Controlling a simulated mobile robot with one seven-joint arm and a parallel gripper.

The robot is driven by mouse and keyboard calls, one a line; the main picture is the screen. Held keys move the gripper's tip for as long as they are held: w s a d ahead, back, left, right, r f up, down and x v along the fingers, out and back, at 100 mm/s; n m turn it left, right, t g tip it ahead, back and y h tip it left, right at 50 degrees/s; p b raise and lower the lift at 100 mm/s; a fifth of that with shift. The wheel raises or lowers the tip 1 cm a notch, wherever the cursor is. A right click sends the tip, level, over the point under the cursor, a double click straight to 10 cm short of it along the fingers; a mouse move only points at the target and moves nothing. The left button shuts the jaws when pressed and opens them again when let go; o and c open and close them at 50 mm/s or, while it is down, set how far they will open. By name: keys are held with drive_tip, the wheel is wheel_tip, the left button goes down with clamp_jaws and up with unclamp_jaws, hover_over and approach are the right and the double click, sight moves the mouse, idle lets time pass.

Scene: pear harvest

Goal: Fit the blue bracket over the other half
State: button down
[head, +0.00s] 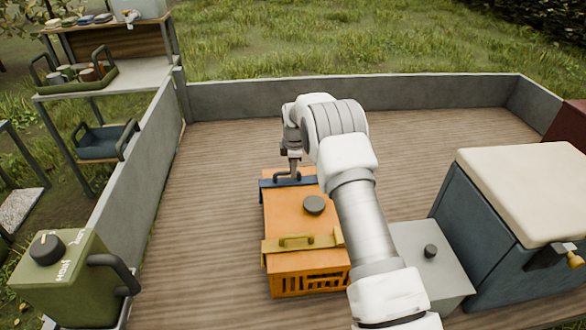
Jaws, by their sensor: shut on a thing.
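The blue bracket (268,184) is a dark blue bar with a raised handle, lying across the far end of an orange crate (285,218). My gripper (294,172) comes down from above and is shut on the bracket's handle; the fingertips are small and partly merged with it. The bracket looks about level and at the crate's top; I cannot tell whether it touches or is fully seated. My arm hides part of its right side. A yellow bracket (275,246) with its own handle sits across the crate's near end. A dark round knob (314,205) is between the two brackets.
A grey box (425,245) with a knob and a blue cooler with a cream lid (530,190) stand at the right. A green canister (60,280) is at the lower left. Low grey walls (350,95) edge the wooden bed; its floor left of the crate is clear.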

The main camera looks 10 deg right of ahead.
drive_tip(key=c, duration=0.7)
unclamp_jaws()
drive_tip(key=shift+c, duration=0.2)
drive_tip(key=s+r+m, duration=0.1)
drive_tip(key=s+r, duration=0.3)
drive_tip(key=r, duration=0.5)
drive_tip(key=s+d+r+m+p, duration=0.1)
drive_tip(key=s+r, duration=0.2)
drive_tip(key=r, duration=0.6)
drive_tip(key=s+r+m, duration=0.2)
drive_tip(key=s+r, duration=0.2)
drive_tip(key=r, duration=0.5)
drive_tip(key=s+d+r+m+t, duration=0.2)
drive_tip(key=s+r+m, duration=0.45)
drive_tip(key=s, duration=0.65)
drive_tip(key=s+d+f+m+t+p, duration=0.1)
drive_tip(key=s+m, duration=0.6)
drive_tip(key=s, duration=1.5)
drive_tip(key=shift+d+p, duration=0.4)
drive_tip(key=shift+d, duration=0.15)
